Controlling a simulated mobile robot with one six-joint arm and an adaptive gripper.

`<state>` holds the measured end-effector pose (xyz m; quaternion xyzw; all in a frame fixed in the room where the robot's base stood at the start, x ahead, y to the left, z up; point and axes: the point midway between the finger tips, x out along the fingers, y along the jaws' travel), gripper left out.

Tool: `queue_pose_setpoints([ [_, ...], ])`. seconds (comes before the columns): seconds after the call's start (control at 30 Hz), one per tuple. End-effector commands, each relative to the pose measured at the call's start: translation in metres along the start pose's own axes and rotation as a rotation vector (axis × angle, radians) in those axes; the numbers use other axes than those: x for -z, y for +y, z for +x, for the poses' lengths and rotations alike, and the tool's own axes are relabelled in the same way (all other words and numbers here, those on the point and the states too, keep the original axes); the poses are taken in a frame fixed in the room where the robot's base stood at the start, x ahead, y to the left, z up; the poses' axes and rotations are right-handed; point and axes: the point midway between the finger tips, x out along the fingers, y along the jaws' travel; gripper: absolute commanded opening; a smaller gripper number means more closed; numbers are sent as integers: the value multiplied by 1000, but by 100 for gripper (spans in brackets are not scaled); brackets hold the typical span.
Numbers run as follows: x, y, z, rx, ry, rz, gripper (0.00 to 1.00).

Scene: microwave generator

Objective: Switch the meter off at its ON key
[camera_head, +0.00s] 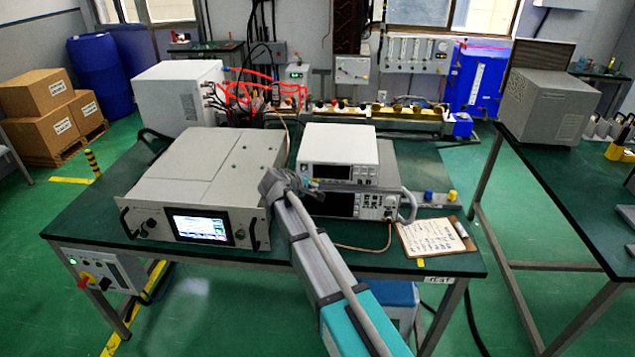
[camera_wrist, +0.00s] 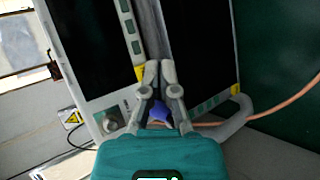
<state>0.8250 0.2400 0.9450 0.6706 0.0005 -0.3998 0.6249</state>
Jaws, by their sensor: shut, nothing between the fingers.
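The likely meter is a white box (camera_head: 338,150) with a dark display, stacked on a wider instrument (camera_head: 376,205) with a dark screen, keys and a side handle. I cannot tell which of the two carries the ON key. My gripper (camera_head: 312,186) is in front of their left part. A knob (camera_wrist: 110,125) sits lower on that panel. Fingertip contact is unclear, and no ON lettering is readable.
A generator (camera_head: 200,180) with a lit screen stands to the left. A copper cable (camera_head: 388,240) runs in front of the stack, and a clipboard (camera_head: 435,238) lies to its right. A second table (camera_head: 545,160) carries a grey box.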

Motion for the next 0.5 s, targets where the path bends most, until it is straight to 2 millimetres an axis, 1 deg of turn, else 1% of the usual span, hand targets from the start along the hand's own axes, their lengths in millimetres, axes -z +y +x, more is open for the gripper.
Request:
queue_pose_setpoints([
  [0.33,-1,0,-1,0,0,0,0],
  [0.5,-5,-5,-6,0,0,0,0],
])
